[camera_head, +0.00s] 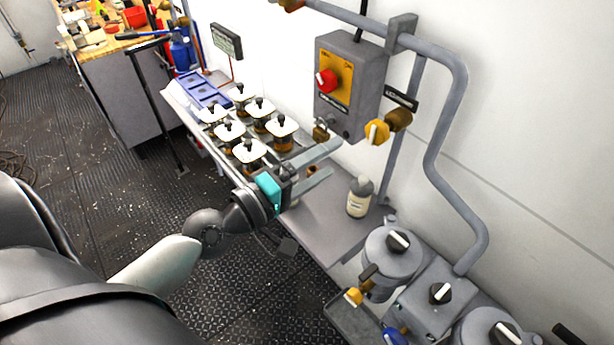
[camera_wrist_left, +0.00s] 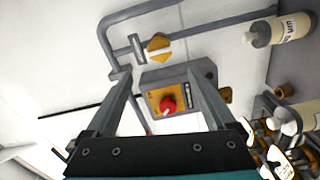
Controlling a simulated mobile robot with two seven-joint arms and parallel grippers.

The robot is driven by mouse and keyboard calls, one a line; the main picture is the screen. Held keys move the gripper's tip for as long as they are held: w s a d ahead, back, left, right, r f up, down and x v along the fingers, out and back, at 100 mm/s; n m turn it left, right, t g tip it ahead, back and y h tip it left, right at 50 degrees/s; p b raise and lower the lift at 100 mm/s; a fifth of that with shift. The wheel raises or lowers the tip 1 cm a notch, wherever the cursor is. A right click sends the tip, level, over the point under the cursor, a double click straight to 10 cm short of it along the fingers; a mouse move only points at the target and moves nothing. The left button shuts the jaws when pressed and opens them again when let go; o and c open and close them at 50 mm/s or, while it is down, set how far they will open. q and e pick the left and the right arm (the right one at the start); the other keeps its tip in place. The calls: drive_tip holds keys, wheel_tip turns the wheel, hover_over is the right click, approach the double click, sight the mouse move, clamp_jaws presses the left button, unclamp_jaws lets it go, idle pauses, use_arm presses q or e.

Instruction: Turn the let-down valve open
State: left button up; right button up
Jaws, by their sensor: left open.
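The let-down valve appears to be the brass fitting with a yellow handle (camera_head: 377,132) on the wall pipe, under a small dark label (camera_head: 401,97) that I cannot read for sure. The yellow handle also shows in the left wrist view (camera_wrist_left: 158,46), above and between my finger tips. My left gripper (camera_head: 333,158) is open and empty, its two fingers pointing right, below and left of the handle in the head view. The fingers also show in the left wrist view (camera_wrist_left: 157,78). Nothing visible touches the handle. My right gripper is not in view.
A grey box with a red knob (camera_head: 325,80) is on the wall beside the valve. Several white-lidded jars (camera_head: 250,151) and a cream bottle (camera_head: 359,198) stand on the bench. Grey housings with dials (camera_head: 391,262) stand at lower right. A bent grey pipe (camera_head: 438,165) runs right of the valve.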

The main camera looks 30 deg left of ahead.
use_arm(q)
drive_tip(key=shift+b+v, duration=0.75)
drive_tip(key=shift+v, duration=1)
drive_tip(key=a+f+m+g+y+b, duration=0.1)
drive_tip(key=a+f+y+b, duration=0.15)
drive_tip(key=f, duration=0.75)
drive_tip(key=a+f+m+g+y+b, duration=0.1)
drive_tip(key=a+f+g, duration=0.15)
drive_tip(key=f, duration=0.65)
drive_tip(key=s+a+f+m+g+y+b, duration=0.1)
drive_tip(key=s+f+m+g+b, duration=0.15)
drive_tip(key=f, duration=0.95)
drive_tip(key=s+a+f+m+g+y+b, duration=0.1)
drive_tip(key=s+f, duration=0.3)
drive_tip(key=f, duration=0.7)
drive_tip(key=s+d+f+m+g+b, duration=0.3)
drive_tip(key=s+d+f+m+g, duration=0.1)
drive_tip(key=s+f, duration=0.8)
drive_tip(key=s+d+f+m+g+b, duration=0.3)
drive_tip(key=s+d+f+m+g, duration=0.1)
drive_tip(key=s+f, duration=0.8)
drive_tip(key=shift+s+f+m+g+y+b, duration=0.35)
drive_tip(key=shift+f+m+g, duration=0.15)
drive_tip(key=shift+f, duration=0.15)
drive_tip(key=shift+d, duration=0.1)
